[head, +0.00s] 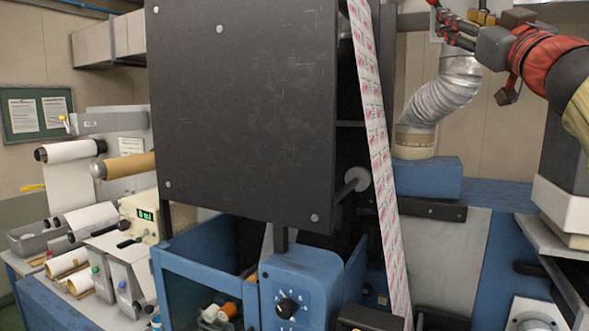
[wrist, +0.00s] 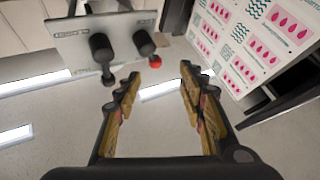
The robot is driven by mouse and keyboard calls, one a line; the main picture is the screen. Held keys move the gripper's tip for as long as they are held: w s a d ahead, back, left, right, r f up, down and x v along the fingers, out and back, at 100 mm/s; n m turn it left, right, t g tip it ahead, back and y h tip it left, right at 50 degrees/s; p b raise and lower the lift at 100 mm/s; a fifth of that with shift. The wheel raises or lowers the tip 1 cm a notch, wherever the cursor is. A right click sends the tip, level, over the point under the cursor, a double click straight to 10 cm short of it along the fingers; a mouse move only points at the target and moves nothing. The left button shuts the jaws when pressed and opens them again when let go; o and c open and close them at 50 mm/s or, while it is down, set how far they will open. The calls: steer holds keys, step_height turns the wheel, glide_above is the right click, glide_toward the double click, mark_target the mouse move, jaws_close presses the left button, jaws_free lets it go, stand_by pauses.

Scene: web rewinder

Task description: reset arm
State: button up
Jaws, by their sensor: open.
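My arm, with its red, black and yellow links, reaches in from the right edge of the head view. My gripper (head: 458,20) is at the top right there, beside and above the silver duct hose, and partly cut off by the top edge. In the wrist view my gripper (wrist: 155,85) is open, its two yellow-padded fingers well apart. Nothing is between them; pale ceiling and a light strip show through the gap.
The printed web (head: 375,150) runs down beside the dark machine panel (head: 245,110). It fills the upper right of the wrist view (wrist: 255,40). A grey plate with black knobs (wrist: 85,25) is at upper left there. The duct hose (head: 447,88) stands below my gripper.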

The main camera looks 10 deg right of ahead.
steer(key=w+a+f+g+y, duration=0.1)
steer(key=a+f+g+y, duration=0.1)
steer(key=a+f, duration=0.5)
steer(key=w+a+f+g+y, duration=0.1)
steer(key=a+f+g, duration=0.3)
steer(key=f, duration=0.6)
steer(key=s+a+f+g+y, duration=0.1)
steer(key=s+a+f+g, duration=0.3)
steer(key=f, duration=0.6)
steer(key=s+a+f, duration=0.2)
steer(key=a+f, duration=0.3)
steer(key=f, duration=0.5)
steer(key=s+f+m+g+h, duration=0.1)
steer(key=s+f+g, duration=0.1)
steer(key=s+f, duration=0.5)
steer(key=s+f+m+g+h, duration=0.1)
steer(key=s+f+g, duration=0.2)
steer(key=s+f, duration=0.4)
steer(key=s+f+m+g+h, duration=0.1)
steer(key=s+f+g, duration=0.2)
steer(key=f, duration=1.5)
steer(key=s, duration=0.4)
steer(key=shift+f+h, duration=0.3)
steer(key=shift+f, duration=0.05)
